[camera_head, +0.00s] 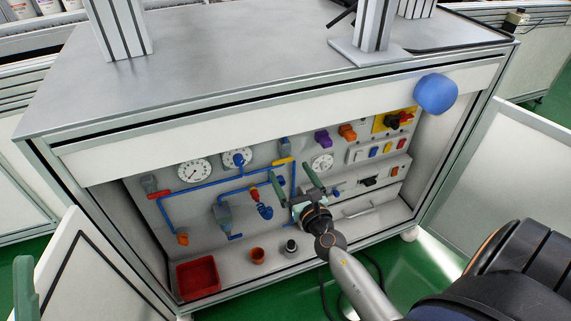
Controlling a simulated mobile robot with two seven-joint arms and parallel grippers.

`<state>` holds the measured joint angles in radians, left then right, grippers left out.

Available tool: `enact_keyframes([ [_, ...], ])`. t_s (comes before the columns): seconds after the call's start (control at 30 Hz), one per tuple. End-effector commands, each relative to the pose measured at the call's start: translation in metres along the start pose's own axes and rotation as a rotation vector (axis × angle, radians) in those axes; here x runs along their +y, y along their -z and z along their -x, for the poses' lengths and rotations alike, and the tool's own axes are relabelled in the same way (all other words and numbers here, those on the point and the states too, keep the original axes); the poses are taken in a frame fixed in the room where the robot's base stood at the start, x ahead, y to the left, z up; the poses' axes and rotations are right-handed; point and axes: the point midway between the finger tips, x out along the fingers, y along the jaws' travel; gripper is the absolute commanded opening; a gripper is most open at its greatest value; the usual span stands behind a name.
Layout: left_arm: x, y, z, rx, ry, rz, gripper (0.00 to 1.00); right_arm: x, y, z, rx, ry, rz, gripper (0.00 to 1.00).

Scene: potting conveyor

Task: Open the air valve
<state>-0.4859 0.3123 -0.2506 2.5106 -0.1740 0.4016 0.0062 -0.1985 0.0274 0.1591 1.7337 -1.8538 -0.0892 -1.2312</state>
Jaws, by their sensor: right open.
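Blue air pipework (215,188) runs across the back panel inside the open cabinet. A yellow handle (284,160) sits on it just above my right gripper, and a red handle (254,192) sits lower left. I cannot tell which one is the air valve. My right gripper (291,174) is open, with its two green fingers pointing at the panel just below the yellow handle. I see no contact, and the gripper hides part of the pipes behind it. A green part at the lower left edge looks like a finger of my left gripper (24,287); the rest is out of view.
Open doors (82,275) flank the cabinet.

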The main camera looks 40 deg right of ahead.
Motion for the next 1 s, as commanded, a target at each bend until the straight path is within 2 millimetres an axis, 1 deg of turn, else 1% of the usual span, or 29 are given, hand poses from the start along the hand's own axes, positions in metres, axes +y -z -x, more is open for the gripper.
enact_keyframes([
  [0.03,0.000,-0.001,0.001,0.000,0.000,0.000,0.49,0.001,0.000,-0.009,-0.002,0.000,-0.002,1.00],
  [0.1,0.000,-0.001,0.001,-0.001,0.000,-0.001,0.49,0.001,0.000,-0.019,-0.001,0.001,-0.004,1.00],
  [0.3,0.001,-0.002,0.002,-0.001,-0.002,-0.003,0.49,0.000,0.001,-0.037,0.000,0.000,-0.002,1.00],
  [0.43,0.001,-0.003,0.002,-0.002,-0.002,-0.004,0.49,0.000,0.001,-0.041,0.001,0.000,-0.002,1.00],
  [0.67,0.001,-0.003,0.002,-0.003,-0.002,-0.004,0.49,0.000,0.001,-0.041,0.001,-0.001,-0.002,1.00],
  [1.0,0.002,-0.003,0.002,-0.003,-0.002,-0.003,0.49,0.000,0.001,-0.041,0.001,-0.001,-0.002,0.63],
])
